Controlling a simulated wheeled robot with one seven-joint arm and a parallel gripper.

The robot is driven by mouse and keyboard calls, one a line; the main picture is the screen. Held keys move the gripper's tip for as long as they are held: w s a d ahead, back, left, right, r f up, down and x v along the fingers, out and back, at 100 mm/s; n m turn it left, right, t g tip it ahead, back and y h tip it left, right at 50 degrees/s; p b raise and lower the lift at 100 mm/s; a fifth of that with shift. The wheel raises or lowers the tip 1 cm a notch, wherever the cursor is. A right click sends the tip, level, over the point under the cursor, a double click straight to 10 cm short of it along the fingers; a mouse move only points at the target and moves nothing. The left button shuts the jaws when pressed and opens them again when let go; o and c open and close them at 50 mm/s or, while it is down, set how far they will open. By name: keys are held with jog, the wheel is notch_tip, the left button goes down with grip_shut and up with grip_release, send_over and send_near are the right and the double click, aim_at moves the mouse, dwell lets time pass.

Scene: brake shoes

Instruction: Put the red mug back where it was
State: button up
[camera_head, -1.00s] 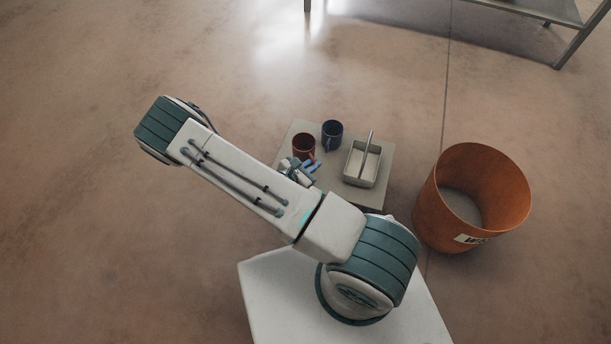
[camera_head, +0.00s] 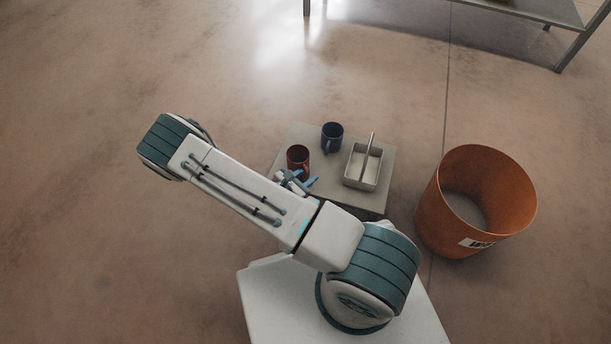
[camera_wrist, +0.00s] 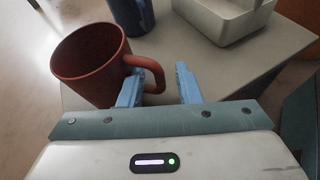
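The red mug (camera_head: 298,157) is near the left edge of the small grey table (camera_head: 385,170), in front of the blue mug (camera_head: 332,136). It looks upright; whether its base touches the tabletop is hidden. In the wrist view, the red mug (camera_wrist: 92,66) is at the left, its handle pointing right toward the blue fingers. My gripper (camera_wrist: 158,75) is open. The handle's outer part shows between the fingers; the left finger overlaps the handle, and the right finger stands clear of it. In the head view, my gripper (camera_head: 301,181) is on the mug's near side.
A pale caddy (camera_head: 361,168) with an upright handle stands on the right of the table. A large orange bin (camera_head: 437,200) is on the floor to the right. A metal shelf (camera_head: 545,12) stands at the back right. The table behind the blue mug has little room.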

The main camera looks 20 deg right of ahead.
jog(key=shift+r, duration=0.1)
jog(key=shift+a+r, duration=0.1)
jog(key=shift+r, duration=0.05)
jog(key=p+v, duration=0.4)
jog(key=v, duration=0.7)
jog(key=s+d+r+m+g+y, duration=0.15)
jog(key=r+m+g, duration=0.25)
jog(key=r+m, duration=0.45)
jog(key=s+d+r+m+g+y, duration=0.1)
jog(key=d+r+m+g+y, duration=0.25)
jog(key=r, duration=0.85)
jog(key=s+r+m+t+y, duration=0.1)
jog(key=s+r+m+y, duration=0.2)
jog(key=r, duration=0.5)
jog(key=s+r+m+t+y, duration=0.1)
jog(key=s+r+m+y, duration=0.2)
jog(key=s+r+m, duration=0.2)
notch_tip(320, 180, up, 4)
jog(key=d+m, duration=0.1)
jog(key=m, duration=0.1)
jog(key=shift+s+m+y, duration=0.15)
jog(key=shift+m+y, duration=0.25)
jog(key=shift+f, duration=0.1)
